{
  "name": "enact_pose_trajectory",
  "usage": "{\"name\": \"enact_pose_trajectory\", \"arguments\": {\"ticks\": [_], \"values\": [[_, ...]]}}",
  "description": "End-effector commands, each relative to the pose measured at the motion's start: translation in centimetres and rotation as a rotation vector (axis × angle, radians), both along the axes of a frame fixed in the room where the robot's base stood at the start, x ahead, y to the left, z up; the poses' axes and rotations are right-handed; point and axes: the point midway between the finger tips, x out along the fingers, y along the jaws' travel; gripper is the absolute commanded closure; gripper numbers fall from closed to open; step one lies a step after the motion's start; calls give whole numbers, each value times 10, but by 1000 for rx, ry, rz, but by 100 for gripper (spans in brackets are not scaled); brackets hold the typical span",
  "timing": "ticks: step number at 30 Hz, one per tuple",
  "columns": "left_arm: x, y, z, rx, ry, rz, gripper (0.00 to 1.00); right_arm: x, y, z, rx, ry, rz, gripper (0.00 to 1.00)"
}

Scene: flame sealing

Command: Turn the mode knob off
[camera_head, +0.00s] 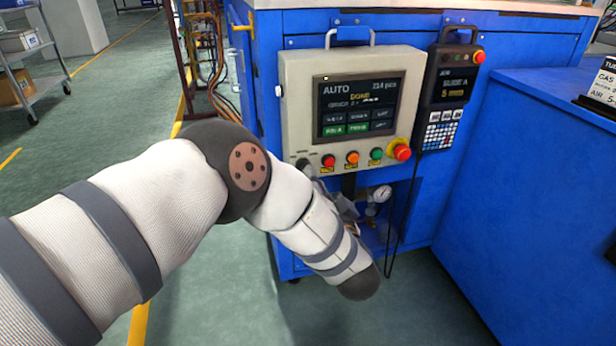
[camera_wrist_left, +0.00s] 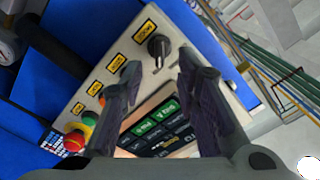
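The mode knob (camera_wrist_left: 158,48) is a small black rotary knob with a light pointer mark, beside a yellow label on the beige control panel (camera_wrist_left: 82,98). My right gripper is not in view.
The panel screen (camera_head: 358,105) reads AUTO and DONE. Red, orange and green buttons (camera_head: 352,158) and a red emergency stop (camera_head: 402,150) sit right of the knob. A handheld pendant (camera_head: 447,100) hangs farther right. A gauge (camera_head: 382,193) and cables are below the panel.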

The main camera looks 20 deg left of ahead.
Motion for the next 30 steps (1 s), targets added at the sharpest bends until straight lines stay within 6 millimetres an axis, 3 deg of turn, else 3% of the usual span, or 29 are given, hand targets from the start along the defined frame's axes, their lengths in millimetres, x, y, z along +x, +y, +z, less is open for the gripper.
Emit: {"name": "enact_pose_trajectory", "arguments": {"ticks": [7, 17, 21, 30], "values": [[36, 25, -2, 0, 1, 1, 71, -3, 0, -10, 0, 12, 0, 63], [42, 28, 0, 0, 0, -1, 71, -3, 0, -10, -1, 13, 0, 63], [42, 28, 0, 0, 0, -1, 100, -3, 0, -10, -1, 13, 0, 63], [41, 28, 0, -6, -4, -1, 100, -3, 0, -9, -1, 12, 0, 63]]}}
